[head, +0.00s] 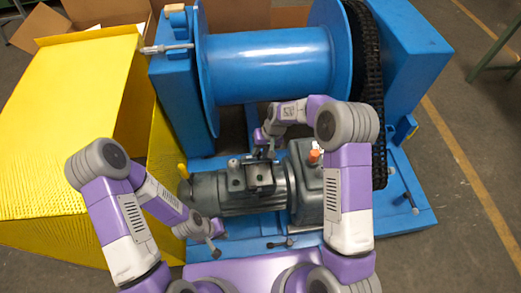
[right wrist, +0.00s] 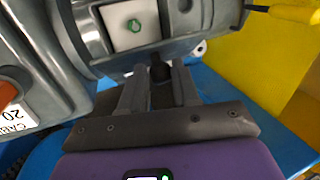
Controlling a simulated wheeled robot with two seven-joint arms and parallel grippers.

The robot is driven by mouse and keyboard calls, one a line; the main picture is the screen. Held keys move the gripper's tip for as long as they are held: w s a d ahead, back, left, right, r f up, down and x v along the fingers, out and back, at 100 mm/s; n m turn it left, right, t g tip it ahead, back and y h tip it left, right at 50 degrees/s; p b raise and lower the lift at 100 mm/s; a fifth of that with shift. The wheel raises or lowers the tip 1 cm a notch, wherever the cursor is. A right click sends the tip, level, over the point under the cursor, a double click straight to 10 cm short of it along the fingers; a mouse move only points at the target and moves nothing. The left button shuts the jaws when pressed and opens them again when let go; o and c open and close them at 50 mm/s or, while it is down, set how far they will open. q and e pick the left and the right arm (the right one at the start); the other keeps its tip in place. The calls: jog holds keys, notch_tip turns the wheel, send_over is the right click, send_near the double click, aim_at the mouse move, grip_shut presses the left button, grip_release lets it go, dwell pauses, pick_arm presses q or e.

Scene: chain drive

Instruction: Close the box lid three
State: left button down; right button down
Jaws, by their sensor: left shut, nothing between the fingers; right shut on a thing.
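A dark grey motor (head: 240,200) lies in front of the blue drum, with a small box (head: 258,178) on its top. My right gripper (head: 263,147) is at the far side of this box, fingers shut. In the right wrist view its fingers (right wrist: 160,92) close on a small dark knob-like part (right wrist: 160,72) at the box's edge. A pale plate with a green hexagon (right wrist: 132,26) shows in the box's grey frame there. I cannot tell clearly which piece is the lid. My left gripper (head: 211,238) is shut and empty, low in front of the motor's left end.
A blue drum (head: 270,65) and black chain (head: 368,95) stand behind the motor. A large yellow guard (head: 70,130) fills the left. A gearbox (head: 310,175) with an orange cap adjoins the motor. Open cardboard boxes (head: 45,25) lie at the back left.

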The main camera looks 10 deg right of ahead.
jog(key=c, duration=0.9)
grip_release()
jog(key=shift+s+a+f, duration=0.1)
jog(key=shift+s, duration=0.15)
jog(key=shift+w+r, duration=0.15)
jog(key=shift+r, duration=0.4)
jog(key=p+v, duration=0.2)
jog(key=v, duration=0.4)
jog(key=shift+d+r, duration=0.25)
